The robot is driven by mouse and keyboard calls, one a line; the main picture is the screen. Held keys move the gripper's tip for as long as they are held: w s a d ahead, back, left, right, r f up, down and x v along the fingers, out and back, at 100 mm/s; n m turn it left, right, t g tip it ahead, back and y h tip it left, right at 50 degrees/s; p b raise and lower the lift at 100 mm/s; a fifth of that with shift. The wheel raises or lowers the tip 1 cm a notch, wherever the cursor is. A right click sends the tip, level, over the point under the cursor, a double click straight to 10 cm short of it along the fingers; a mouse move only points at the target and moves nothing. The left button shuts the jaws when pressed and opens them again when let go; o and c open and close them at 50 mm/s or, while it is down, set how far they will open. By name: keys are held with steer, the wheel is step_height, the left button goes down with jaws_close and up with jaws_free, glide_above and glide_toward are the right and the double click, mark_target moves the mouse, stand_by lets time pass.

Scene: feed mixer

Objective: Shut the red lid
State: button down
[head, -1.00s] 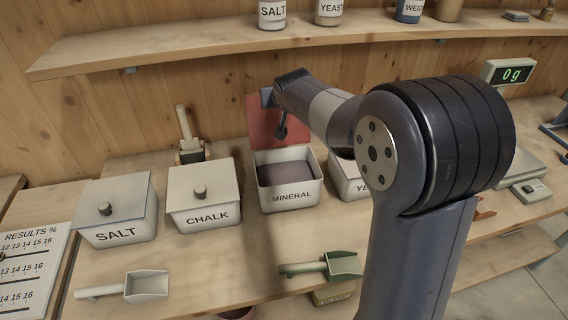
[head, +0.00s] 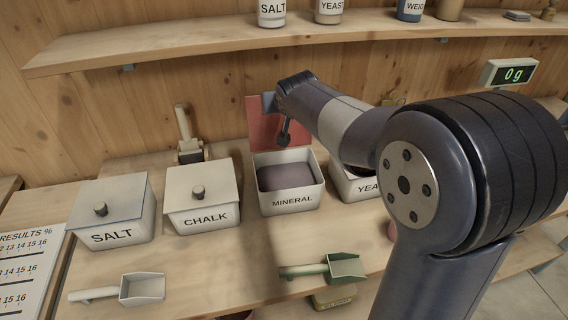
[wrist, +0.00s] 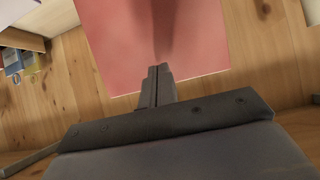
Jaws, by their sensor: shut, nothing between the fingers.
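The red lid (head: 263,132) stands upright, open, at the back of the white MINERAL bin (head: 292,202), whose dark contents show. My gripper reaches over from the right to the lid's upper part; in the head view its fingers are mostly hidden by my wrist. In the wrist view my gripper (wrist: 157,82) is shut and empty, its fingertips overlapping the edge of the red lid (wrist: 115,50). I cannot tell whether they touch it.
The lidded SALT bin (head: 122,236) and CHALK bin (head: 205,216) stand to the left. The YEAST bin (head: 362,188) is on the right, partly hidden by my arm. A green scoop (head: 343,266) and a white scoop (head: 142,288) lie in front. A shelf (head: 180,54) runs above.

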steer(key=shift+s+d+r+b, duration=0.15)
steer(key=shift+s+b, duration=0.25)
steer(key=shift+s, duration=0.35)
steer(key=shift+s+d+f+b, duration=0.1)
steer(key=shift+s+b, duration=0.3)
steer(key=shift+s, duration=0.3)
steer(key=shift+s, duration=0.1)
steer(key=shift+s+d+r+b, duration=0.1)
steer(key=shift+s+d+b, duration=0.1)
steer(key=shift+s+b, duration=0.9)
steer(key=shift+s+p, duration=0.3)
steer(key=shift+s, duration=0.15)
steer(key=shift+s+d+b, duration=0.15)
steer(key=shift+s+b, duration=0.15)
steer(key=shift+s, duration=0.4)
steer(key=shift+s+d+b, duration=0.1)
steer(key=shift+s+b, duration=0.2)
steer(key=shift+s, duration=0.4)
steer(key=shift+s+d+r+b, duration=0.1)
steer(key=shift+s+b, duration=0.2)
steer(key=shift+s, duration=0.45)
steer(key=shift+s+d+r+b, duration=0.1)
steer(key=shift+s+b, duration=0.15)
steer(key=shift+s, duration=0.5)
